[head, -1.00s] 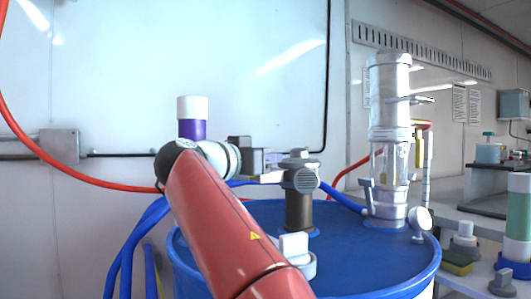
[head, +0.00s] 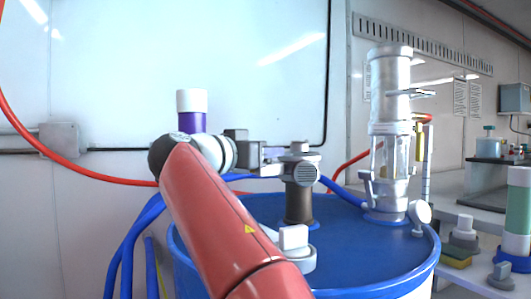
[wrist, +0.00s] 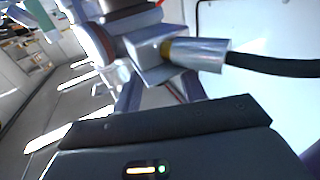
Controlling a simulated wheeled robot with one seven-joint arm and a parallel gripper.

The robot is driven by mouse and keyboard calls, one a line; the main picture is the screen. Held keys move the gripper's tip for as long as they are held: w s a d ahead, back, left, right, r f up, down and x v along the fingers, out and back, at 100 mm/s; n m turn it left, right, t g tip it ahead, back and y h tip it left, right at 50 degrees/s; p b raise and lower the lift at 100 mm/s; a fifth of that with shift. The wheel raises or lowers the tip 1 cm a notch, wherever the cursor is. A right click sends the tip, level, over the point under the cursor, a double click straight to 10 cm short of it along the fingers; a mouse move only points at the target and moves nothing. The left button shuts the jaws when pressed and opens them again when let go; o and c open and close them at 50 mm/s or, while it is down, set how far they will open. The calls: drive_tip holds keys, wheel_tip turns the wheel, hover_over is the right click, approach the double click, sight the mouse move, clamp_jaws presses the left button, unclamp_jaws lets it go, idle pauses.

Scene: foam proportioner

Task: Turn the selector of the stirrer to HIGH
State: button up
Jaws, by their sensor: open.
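My gripper (head: 272,162) reaches in from the left at the end of my red arm. Its jaws are open and lie beside the left of a grey ribbed unit (head: 307,176) on a brown post, over the blue drum (head: 345,235). I cannot tell whether they touch it. A tall silver cylinder on a clear-sided frame (head: 390,95) stands at the drum's right rear; I cannot tell which is the stirrer. No selector or HIGH mark is readable. The wrist view shows a metallic box (wrist: 152,55) with a cable gland (wrist: 195,53) ahead of my gripper's dark housing; no fingertips show clearly.
A white block on a round base (head: 293,240) stands on the drum lid close to my arm. Blue hoses (head: 135,235) run down the left side. A red hose (head: 60,168) hangs along the wall. Bottles and a shelf (head: 485,215) are at the right.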

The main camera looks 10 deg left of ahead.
drive_tip(key=v, duration=0.7)
drive_tip(key=shift+b, duration=0.4)
